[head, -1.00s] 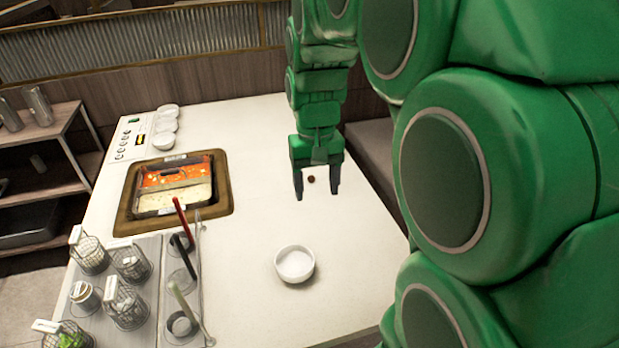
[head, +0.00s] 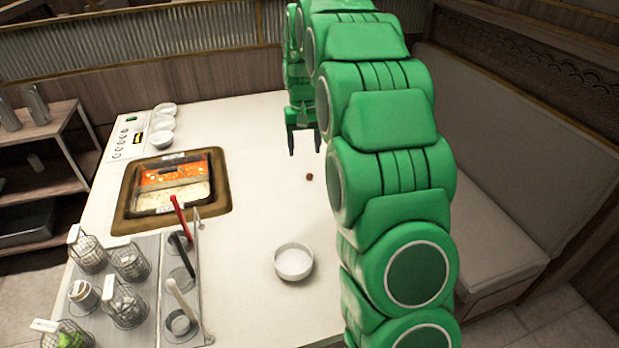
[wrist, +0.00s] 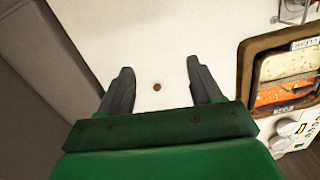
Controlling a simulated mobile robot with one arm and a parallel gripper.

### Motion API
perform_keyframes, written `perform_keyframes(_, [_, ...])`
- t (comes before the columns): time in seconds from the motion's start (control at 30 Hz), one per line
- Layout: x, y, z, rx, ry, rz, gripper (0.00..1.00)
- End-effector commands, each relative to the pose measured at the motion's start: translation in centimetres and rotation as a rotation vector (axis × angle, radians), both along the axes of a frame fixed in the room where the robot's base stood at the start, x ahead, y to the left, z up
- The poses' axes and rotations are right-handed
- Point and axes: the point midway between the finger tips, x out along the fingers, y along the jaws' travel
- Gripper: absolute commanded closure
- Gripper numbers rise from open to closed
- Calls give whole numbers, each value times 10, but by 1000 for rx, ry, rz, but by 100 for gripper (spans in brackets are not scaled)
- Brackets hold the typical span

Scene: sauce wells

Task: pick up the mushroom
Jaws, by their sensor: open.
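The mushroom (head: 309,177) is a tiny brown piece lying on the white table, right of the hot pot. My gripper (head: 305,152) is open and empty, pointing down behind the mushroom in the head view. In the wrist view my gripper (wrist: 160,78) shows both fingers spread wide. My arm hides part of the table to the right.
A white bowl (head: 293,262) stands in front of the mushroom. A divided hot pot (head: 182,172) is set into the table at the left. Wire baskets (head: 128,262) and ladles stand front left. A bench (head: 470,210) is at the right. The table around the mushroom is clear.

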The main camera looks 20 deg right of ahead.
Motion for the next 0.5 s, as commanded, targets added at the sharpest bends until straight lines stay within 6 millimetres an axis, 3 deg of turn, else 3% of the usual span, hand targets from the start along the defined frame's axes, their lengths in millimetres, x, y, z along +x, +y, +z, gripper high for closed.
perform_keyframes(0.5, [95, -31, -69, -4, -24, -36, 36])
